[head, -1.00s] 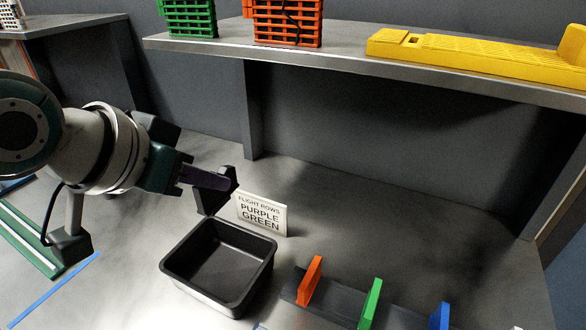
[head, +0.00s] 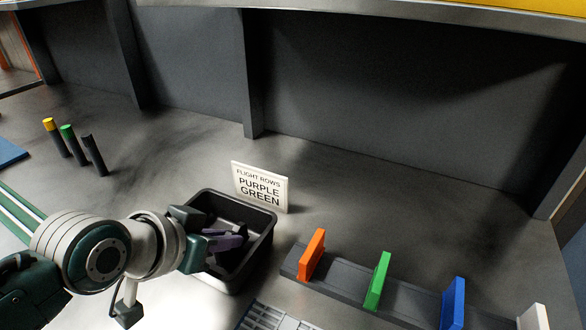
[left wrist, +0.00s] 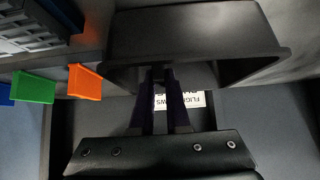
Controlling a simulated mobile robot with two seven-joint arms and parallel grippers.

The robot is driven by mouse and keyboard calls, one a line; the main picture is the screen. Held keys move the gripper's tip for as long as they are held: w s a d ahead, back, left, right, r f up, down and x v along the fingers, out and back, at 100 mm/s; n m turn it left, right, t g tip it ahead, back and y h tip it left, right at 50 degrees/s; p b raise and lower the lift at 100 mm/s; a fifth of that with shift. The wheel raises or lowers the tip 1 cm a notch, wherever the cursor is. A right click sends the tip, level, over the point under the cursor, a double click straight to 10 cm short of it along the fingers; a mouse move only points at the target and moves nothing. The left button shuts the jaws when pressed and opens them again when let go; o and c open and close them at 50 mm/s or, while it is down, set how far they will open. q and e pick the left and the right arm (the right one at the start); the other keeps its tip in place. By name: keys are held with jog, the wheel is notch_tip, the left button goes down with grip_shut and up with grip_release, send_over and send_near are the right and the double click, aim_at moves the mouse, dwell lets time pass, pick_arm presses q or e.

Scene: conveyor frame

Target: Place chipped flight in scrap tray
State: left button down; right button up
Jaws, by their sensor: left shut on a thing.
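The black open tray (head: 264,245) stands on the table in front of the sign; it also shows in the left wrist view (left wrist: 190,35). My left gripper (head: 232,241) reaches over the tray's left side, its dark purple fingers over the opening. It is shut on a dark flight (head: 240,229), hard to tell from the black tray behind it. In the left wrist view only a small dark part of the flight shows between the fingertips (left wrist: 160,74). I cannot make out the chip, nor whether the flight touches the tray floor. My right gripper is out of view.
A sign reading "FLIGHT ROWS PURPLE GREEN" (head: 260,186) stands right behind the tray. Orange (head: 312,255), green (head: 377,281), blue (head: 453,303) and white (head: 534,318) flights stand on a dark strip at right. Several capped dark cylinders (head: 94,155) stand at back left.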

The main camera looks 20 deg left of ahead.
pick_arm(q)
jog(key=shift+f, duration=0.15)
jog(key=c, duration=0.9)
grip_release()
